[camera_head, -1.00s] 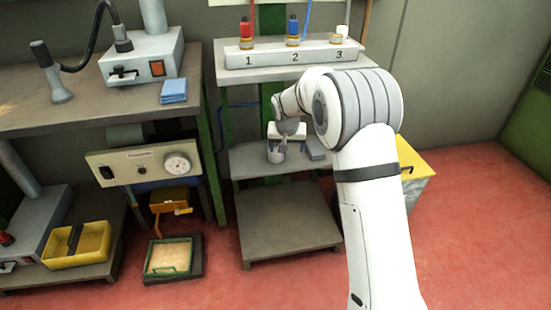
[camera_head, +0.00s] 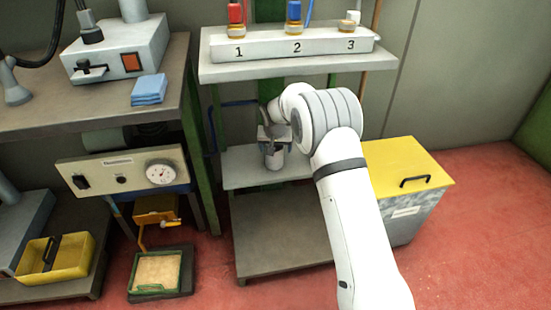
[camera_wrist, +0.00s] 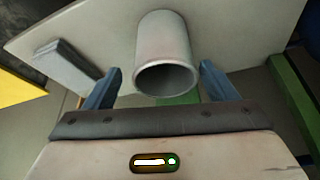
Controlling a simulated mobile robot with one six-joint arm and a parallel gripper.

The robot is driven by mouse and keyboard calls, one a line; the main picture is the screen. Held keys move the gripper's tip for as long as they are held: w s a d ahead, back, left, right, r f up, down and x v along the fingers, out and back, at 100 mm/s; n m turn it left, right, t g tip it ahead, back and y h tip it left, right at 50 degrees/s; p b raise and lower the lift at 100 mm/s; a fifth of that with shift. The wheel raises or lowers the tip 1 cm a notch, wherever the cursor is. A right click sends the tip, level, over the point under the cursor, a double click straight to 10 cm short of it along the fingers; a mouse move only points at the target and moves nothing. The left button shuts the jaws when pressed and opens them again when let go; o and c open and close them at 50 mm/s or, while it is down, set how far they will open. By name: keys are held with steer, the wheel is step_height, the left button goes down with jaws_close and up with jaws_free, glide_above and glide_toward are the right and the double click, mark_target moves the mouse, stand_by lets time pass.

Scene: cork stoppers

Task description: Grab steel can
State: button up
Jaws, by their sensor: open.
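The steel can (camera_head: 274,159) is a small grey cylinder on the middle shelf of the rack in the head view. In the wrist view the steel can (camera_wrist: 165,55) shows its open rim toward me and lies between the fingers, a little beyond their tips. My gripper (camera_head: 270,140) is at the can in the head view, and its exact contact is partly hidden by the wrist. In the wrist view my gripper (camera_wrist: 160,82) is open, with a finger on each side and a gap between each finger and the can.
A grey block (camera_wrist: 68,65) lies on the shelf (camera_wrist: 225,45) beside the can. The top shelf (camera_head: 225,73) with the numbered white block (camera_head: 265,47) is above. A rack post (camera_wrist: 295,95) stands close by. A yellow-lidded bin (camera_head: 400,165) is at right.

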steer(key=x, duration=0.1)
steer(key=b+x, duration=0.1)
steer(key=x, duration=0.1)
steer(key=b+x, duration=0.1)
steer(key=shift+w+a+f, duration=0.15)
steer(key=shift+a+f, duration=0.1)
steer(key=shift+f, duration=0.1)
steer(key=shift+r, duration=0.1)
steer(key=c, duration=1.1)
